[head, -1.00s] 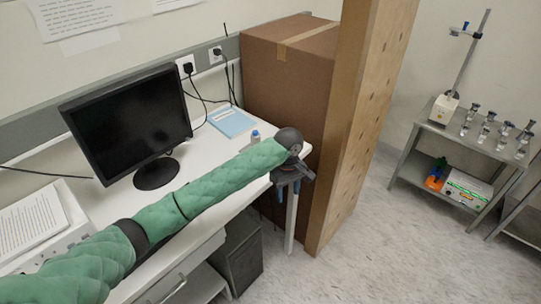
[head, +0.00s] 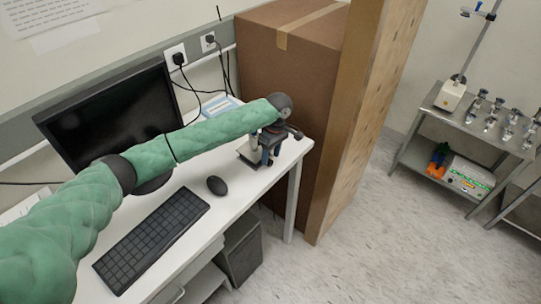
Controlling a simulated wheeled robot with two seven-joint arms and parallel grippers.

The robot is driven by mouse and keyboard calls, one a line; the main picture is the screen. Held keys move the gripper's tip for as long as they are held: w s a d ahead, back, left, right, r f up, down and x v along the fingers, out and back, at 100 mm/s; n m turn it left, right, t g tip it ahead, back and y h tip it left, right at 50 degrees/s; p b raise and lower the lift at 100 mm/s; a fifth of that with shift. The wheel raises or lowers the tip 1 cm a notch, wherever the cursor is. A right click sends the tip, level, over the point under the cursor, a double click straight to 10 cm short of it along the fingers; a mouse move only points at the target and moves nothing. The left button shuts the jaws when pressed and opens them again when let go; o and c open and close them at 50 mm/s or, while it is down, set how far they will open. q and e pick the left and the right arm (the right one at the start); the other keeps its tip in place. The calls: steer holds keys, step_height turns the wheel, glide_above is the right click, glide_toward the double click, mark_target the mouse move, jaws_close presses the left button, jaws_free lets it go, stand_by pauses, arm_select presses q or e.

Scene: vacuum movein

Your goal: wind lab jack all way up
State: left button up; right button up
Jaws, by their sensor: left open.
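My left arm in its green sleeve reaches across the desk to its far right corner. My left gripper (head: 272,148) is there, dark and small, pointing down with its jaws open. A small dark plate-like object, which looks like the lab jack (head: 248,159), stands on the desk right under and beside the gripper. The gripper and wrist cover much of it, so its height and knob cannot be made out. I cannot tell whether the fingers touch it. My right gripper is not in view.
The white desk (head: 225,215) carries a monitor (head: 110,115), a keyboard (head: 150,240) and a mouse (head: 217,185). A tall cardboard box (head: 290,75) and a wooden panel (head: 355,120) stand close at the desk's right end. A metal trolley (head: 430,165) with glassware is farther right.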

arm_select(q)
steer(key=shift+f, duration=0.5)
steer(key=shift+s+f+p, duration=0.35)
steer(key=shift+f, duration=0.25)
steer(key=shift+w+f, duration=0.1)
steer(key=c, duration=1)
steer(key=shift+w+g+y, duration=0.1)
steer(key=shift+g+y, duration=0.3)
steer(key=shift+g, duration=0.2)
steer(key=o, duration=1)
steer(key=shift+d, duration=0.1)
